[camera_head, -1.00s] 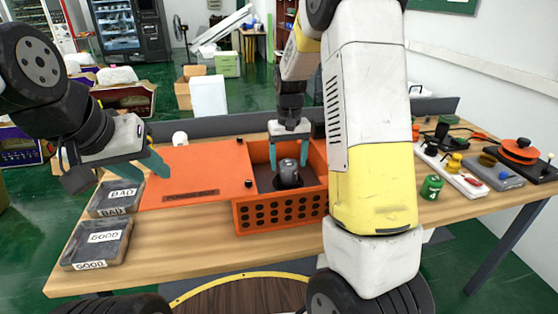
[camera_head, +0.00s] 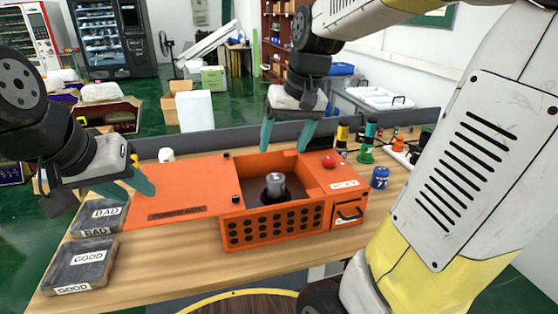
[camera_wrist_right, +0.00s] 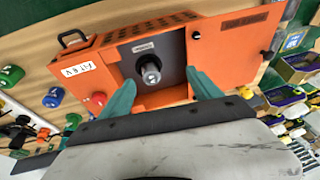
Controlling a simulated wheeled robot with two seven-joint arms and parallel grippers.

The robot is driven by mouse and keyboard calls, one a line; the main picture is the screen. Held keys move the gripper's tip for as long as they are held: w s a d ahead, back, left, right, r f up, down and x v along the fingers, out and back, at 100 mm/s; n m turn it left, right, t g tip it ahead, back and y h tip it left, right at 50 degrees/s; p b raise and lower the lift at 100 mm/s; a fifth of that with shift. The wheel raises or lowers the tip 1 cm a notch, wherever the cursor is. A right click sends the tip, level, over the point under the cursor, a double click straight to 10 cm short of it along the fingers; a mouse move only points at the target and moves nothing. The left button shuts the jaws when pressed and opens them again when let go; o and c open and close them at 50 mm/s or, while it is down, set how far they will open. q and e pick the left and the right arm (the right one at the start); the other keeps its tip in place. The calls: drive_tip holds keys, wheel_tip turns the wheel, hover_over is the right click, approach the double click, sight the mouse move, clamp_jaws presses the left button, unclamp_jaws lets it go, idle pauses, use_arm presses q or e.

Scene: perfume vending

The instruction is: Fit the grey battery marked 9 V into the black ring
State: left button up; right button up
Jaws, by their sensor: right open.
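The grey battery (camera_head: 275,186) stands upright in the open compartment of the orange box (camera_head: 270,225). The black ring (camera_head: 266,198) shows around its foot; how deep the battery sits in it I cannot tell. In the right wrist view the battery (camera_wrist_right: 151,74) shows a mark on its end that I cannot read for sure. My right gripper (camera_head: 284,146) is open and empty, above and behind the battery, clear of it. Its fingers (camera_wrist_right: 163,86) lie either side below the battery in the wrist view.
The box's orange lid (camera_head: 175,190) lies open to the left. GOOD (camera_head: 85,280) and BAD (camera_head: 96,228) trays stand at the front left. Several coloured items stand beyond.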

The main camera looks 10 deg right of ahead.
drive_tip(key=s+a+t, duration=0.1)
drive_tip(key=s+t, duration=0.2)
drive_tip(key=s, duration=0.8)
drive_tip(key=shift+s+a, duration=0.2)
drive_tip(key=shift+s, duration=0.05)
use_arm(q)
drive_tip(key=shift+c, duration=0.5)
